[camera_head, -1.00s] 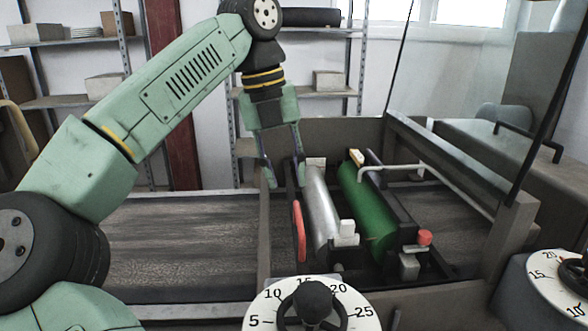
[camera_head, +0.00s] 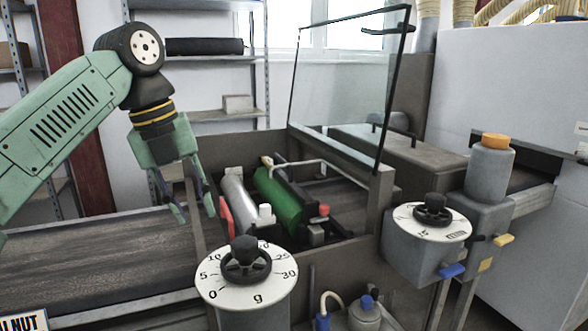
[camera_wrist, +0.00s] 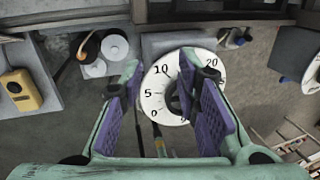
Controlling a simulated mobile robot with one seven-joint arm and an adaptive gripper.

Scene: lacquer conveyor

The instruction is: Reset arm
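My gripper (camera_head: 194,213) hangs from the green arm in the head view, pointing down, left of the roller unit. Its two fingers are apart and nothing is between them. In the wrist view, the purple-padded fingers (camera_wrist: 165,112) are spread wide, with a numbered white dial (camera_wrist: 158,92) visible beyond them and partly hidden by a finger.
A silver roller (camera_head: 238,197) and a green roller (camera_head: 277,198) lie in the conveyor frame. A dial with a black knob (camera_head: 247,262) stands in front, another dial (camera_head: 432,219) to the right. A raised glass panel (camera_head: 345,90) stands behind. The dark belt (camera_head: 100,250) is bare.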

